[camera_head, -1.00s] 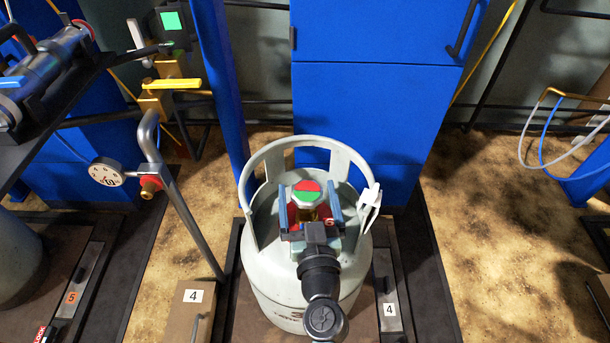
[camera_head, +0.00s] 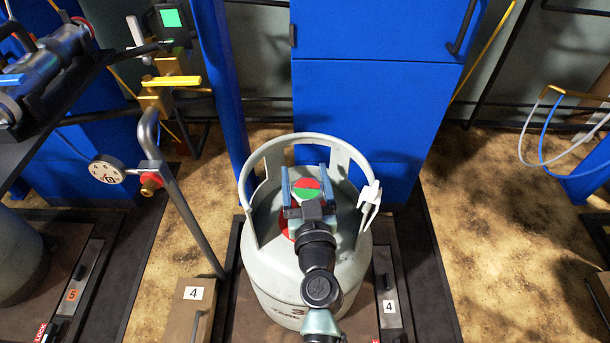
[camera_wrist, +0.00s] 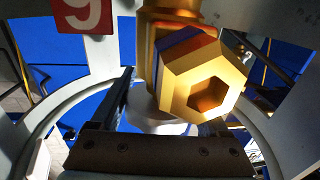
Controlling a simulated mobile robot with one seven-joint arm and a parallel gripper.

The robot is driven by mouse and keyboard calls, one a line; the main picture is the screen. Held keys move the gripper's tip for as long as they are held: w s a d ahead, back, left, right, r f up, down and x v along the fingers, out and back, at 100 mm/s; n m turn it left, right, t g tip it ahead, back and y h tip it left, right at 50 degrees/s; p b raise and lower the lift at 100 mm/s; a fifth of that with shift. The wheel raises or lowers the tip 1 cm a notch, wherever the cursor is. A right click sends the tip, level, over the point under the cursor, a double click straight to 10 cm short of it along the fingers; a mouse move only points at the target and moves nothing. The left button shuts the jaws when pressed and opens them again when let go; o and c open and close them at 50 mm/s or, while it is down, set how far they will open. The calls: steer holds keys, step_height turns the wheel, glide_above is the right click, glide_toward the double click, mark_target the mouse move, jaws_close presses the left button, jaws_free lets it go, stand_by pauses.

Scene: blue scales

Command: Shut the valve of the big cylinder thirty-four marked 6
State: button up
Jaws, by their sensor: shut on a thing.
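The big grey cylinder (camera_head: 268,285) stands upright in front of the blue cabinet, with a collar around its valve. The valve's round knob (camera_head: 308,189), red and green on top, shows between my gripper's (camera_head: 306,182) two fingers in the head view. My gripper is shut on this knob. In the wrist view the brass valve body with a hexagonal outlet (camera_wrist: 207,92) fills the middle, and the pale knob (camera_wrist: 152,117) shows partly between the fingers. A red tag (camera_wrist: 84,15) with an inverted 6 hangs at the upper left. My wrist covers part of the cylinder top.
The collar (camera_head: 247,205) rings the valve closely, with a white clip (camera_head: 369,195) on its right side. A bent grey pipe (camera_head: 180,205) with a gauge (camera_head: 107,170) stands to the left. A box marked 4 (camera_head: 190,312) is at the front left.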

steer(key=shift+c, duration=1.2)
steer(key=shift+d+m+h+p, duration=0.1)
steer(key=shift+m+h+p, duration=0.2)
steer(key=shift+h+p, duration=0.2)
steer(key=m+h+p, duration=0.1)
steer(key=h+p, duration=0.1)
steer(key=p, duration=0.1)
steer(key=d+m+h+p, duration=0.1)
steer(key=m+h+p, duration=0.1)
steer(key=h+p, duration=0.1)
steer(key=m+g+h+p, duration=0.1)
steer(key=m+h+p, duration=0.1)
steer(key=h+p, duration=0.1)
steer(key=shift+d+r, duration=0.15)
steer(key=shift+r, duration=0.1)
steer(key=shift+s+d+f+m+g+h+p, duration=0.1)
steer(key=shift+d+m+g+h+p, duration=0.15)
steer(key=shift+m+h, duration=0.3)
steer(key=shift+s+d+f+m+g+h+p, duration=0.1)
steer(key=shift+m+g+h, duration=0.25)
steer(key=shift+m+h, duration=0.15)
steer(key=shift+h, duration=0.35)
steer(key=o, duration=1.2)
